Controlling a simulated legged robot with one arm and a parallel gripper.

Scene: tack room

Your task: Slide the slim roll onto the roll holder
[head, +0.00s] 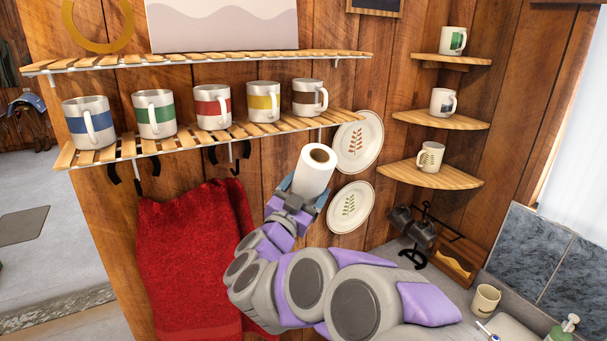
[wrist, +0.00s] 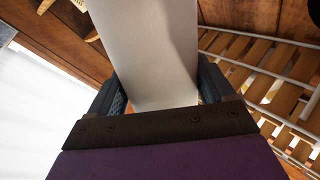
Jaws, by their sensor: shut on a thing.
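A white slim roll (head: 313,174) with a brown core stands tilted in my gripper (head: 303,191) in the head view, with its open end facing up and toward the camera. In the wrist view the roll (wrist: 150,45) fills the space between the two dark fingers of my gripper (wrist: 158,88), which are shut on it. The roll is in the air in front of the wooden wall, just below the lower slatted shelf and left of two plates. I cannot make out the roll holder for certain; a black metal stand (head: 424,226) with dark objects on it is on the counter at right.
Several banded mugs stand on the lower slatted shelf (head: 225,133), close above the roll. Black hooks and a red towel (head: 195,255) hang below it. Two plates (head: 358,142) are on the wall. Corner shelves (head: 430,174) hold mugs. A cup (head: 485,301) stands on the counter.

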